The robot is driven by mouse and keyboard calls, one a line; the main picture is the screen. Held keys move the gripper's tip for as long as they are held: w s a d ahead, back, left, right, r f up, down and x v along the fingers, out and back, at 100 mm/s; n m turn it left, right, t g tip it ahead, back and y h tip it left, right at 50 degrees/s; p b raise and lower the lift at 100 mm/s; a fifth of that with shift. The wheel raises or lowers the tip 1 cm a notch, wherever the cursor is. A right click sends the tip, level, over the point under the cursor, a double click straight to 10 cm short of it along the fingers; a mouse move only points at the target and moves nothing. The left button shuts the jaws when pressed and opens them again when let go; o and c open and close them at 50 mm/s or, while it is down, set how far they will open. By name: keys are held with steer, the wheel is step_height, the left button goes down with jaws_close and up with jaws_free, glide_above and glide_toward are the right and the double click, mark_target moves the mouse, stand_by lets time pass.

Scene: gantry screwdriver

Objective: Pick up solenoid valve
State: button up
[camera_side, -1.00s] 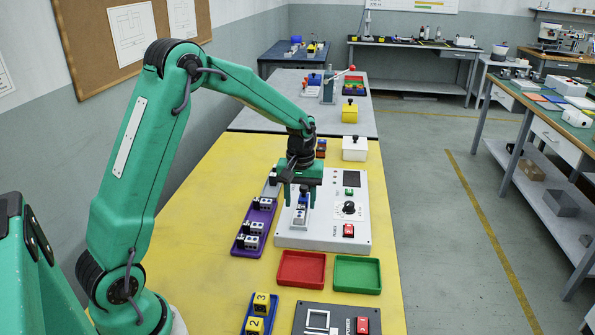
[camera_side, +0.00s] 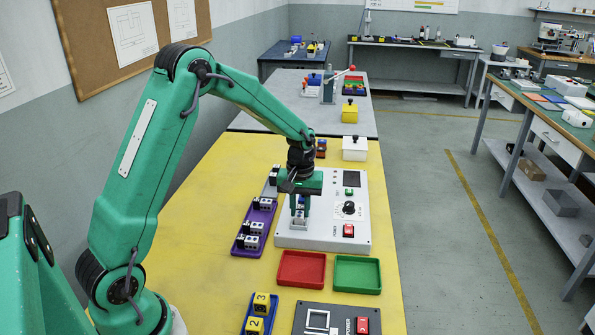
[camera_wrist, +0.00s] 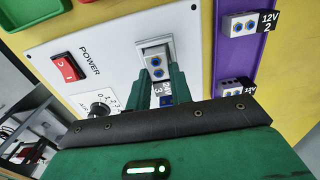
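A solenoid valve (camera_wrist: 157,64), with a grey body, blue ports and a blue part bearing a label, sits in the metal holder on the white test panel (camera_side: 333,230). My gripper (camera_side: 300,210) points down over this holder, its fingers low around the valve. In the wrist view the two green fingers (camera_wrist: 160,90) stand on either side of the valve; whether they press on it I cannot tell. In the side view the fingers hide much of the valve. More valves (camera_side: 253,228) stand in the purple tray (camera_side: 240,250) to the left.
The panel carries a red power switch (camera_side: 348,231) and a black knob (camera_side: 348,208), both right of the gripper. A red tray (camera_side: 301,270) and a green tray (camera_side: 357,274) lie in front. A white lidded box (camera_side: 354,150) stands behind. The yellow table is clear at left.

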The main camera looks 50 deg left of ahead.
mark_target(300, 211)
jaws_close()
steer(key=shift+r, duration=0.1)
steer(key=shift+r, duration=0.85)
step_height(300, 211, up, 2)
steer(key=shift+r, duration=0.25)
steer(key=s+d+r, duration=0.3)
steer(key=d+r, duration=0.3)
steer(key=d, duration=0.5)
steer(key=shift+s+r, duration=0.3)
